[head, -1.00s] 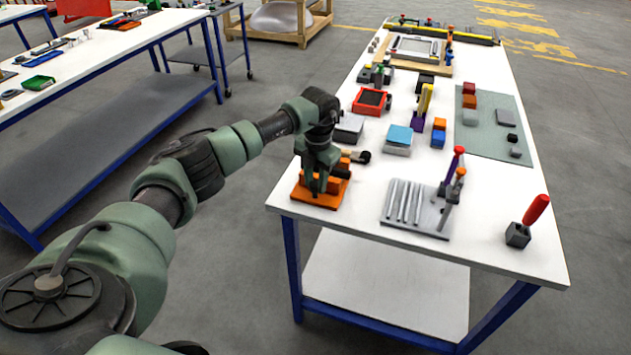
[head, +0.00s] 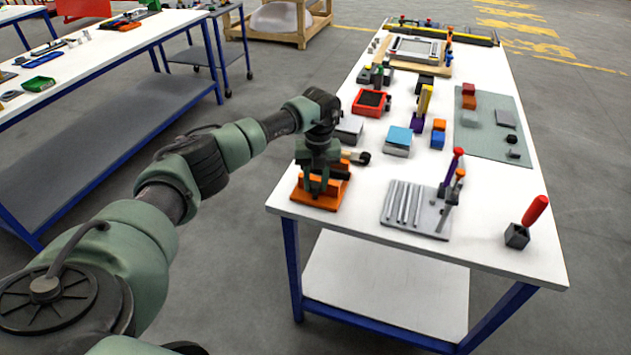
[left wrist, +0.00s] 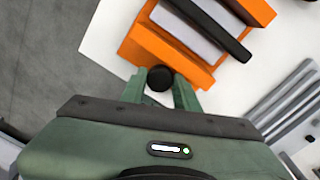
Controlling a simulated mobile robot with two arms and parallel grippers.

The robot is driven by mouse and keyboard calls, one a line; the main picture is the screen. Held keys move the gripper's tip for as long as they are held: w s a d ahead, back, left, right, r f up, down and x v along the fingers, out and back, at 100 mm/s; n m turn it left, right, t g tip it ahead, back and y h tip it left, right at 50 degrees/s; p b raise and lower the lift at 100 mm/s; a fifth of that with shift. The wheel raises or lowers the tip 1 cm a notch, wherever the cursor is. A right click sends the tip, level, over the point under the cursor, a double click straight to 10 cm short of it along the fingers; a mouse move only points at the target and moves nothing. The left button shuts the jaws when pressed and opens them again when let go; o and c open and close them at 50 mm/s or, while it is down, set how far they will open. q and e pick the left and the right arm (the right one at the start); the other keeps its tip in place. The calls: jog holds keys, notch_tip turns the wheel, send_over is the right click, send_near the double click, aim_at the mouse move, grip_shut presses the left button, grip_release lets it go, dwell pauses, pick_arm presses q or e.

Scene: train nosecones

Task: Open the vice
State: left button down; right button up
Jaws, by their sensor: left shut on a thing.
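The orange vice (head: 326,197) stands on the near left corner of the white table, partly hidden behind my left gripper in the head view. In the left wrist view the vice (left wrist: 150,48) shows orange blocks with a grey bar and a black bar between them. My left gripper (head: 318,188) is over the vice. In the left wrist view its fingers (left wrist: 160,82) are shut on the round black knob (left wrist: 160,77) at the vice's near side. My right gripper does not show.
A grey plate with ribs (head: 405,203) and clamps lies right of the vice. A block with a red handle (head: 517,235) stands at the table's right front. A red box (head: 371,102) and a blue-topped block (head: 398,136) sit farther back. The near table edge is close to the vice.

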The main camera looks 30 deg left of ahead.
aim_at(316, 185)
pick_arm(q)
jog(key=shift+w+a+r+n, duration=0.1)
jog(key=shift+r+n, duration=0.1)
jog(key=shift+n, duration=0.1)
jog(key=c, duration=1.3)
grip_release()
notch_tip(316, 185, up, 8)
jog(key=p, duration=0.5)
jog(key=shift+f+p, duration=0.15)
jog(key=shift+p, duration=0.25)
jog(key=shift+f, duration=0.15)
jog(key=shift+c, duration=0.2)
